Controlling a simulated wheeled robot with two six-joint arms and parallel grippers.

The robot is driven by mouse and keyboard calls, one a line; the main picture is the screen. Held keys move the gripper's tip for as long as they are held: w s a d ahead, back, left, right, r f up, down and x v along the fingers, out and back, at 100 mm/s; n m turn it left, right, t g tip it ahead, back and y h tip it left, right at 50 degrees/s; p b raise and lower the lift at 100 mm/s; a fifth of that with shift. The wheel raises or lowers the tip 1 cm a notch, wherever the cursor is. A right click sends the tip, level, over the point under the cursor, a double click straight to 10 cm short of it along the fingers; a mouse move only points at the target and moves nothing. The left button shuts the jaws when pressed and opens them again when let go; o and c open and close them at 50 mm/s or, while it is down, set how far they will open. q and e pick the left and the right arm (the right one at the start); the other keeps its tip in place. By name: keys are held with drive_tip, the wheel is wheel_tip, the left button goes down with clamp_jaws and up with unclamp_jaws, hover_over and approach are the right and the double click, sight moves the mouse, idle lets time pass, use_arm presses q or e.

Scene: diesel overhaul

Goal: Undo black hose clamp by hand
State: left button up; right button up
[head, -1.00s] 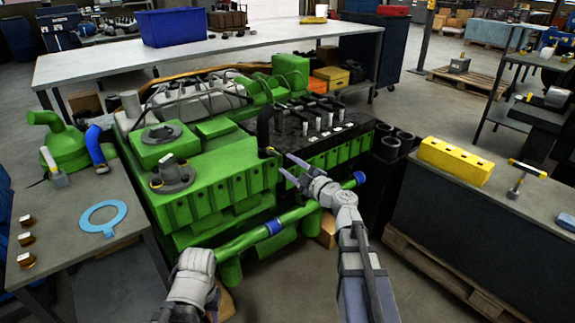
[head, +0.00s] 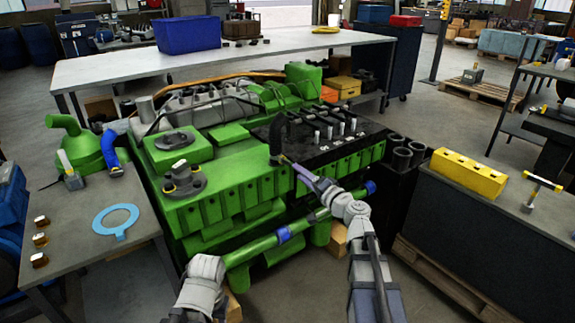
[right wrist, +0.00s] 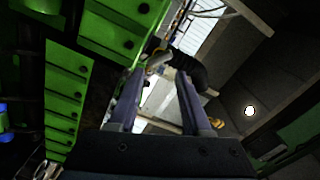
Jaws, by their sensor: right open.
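The black hose (head: 279,132) rises as an elbow from the green engine (head: 235,180). Its clamp (head: 276,160) is a small dark band at the lower end, too small to make out well. My right gripper (head: 289,163) is open, its fingertips close beside the lower end of the hose. In the right wrist view the two fingers (right wrist: 158,77) stand apart, with the black hose (right wrist: 187,68) just beyond the tips and a small pale piece near the left tip. I cannot tell if they touch. My left arm comes in at the lower left; its gripper fingers do not show.
A green pipe (head: 325,213) with blue bands runs along the engine front near both arms. A side table (head: 75,225) with a blue ring (head: 115,221) stands left. A bench with a yellow block (head: 468,172) stands right.

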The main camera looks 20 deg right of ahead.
sight(286, 163)
drive_tip(key=m, duration=1.2)
drive_tip(key=shift+s, duration=0.1)
drive_tip(key=x, duration=0.7)
drive_tip(key=shift+w+a, duration=0.1)
drive_tip(key=shift+w, duration=0.3)
clamp_jaws()
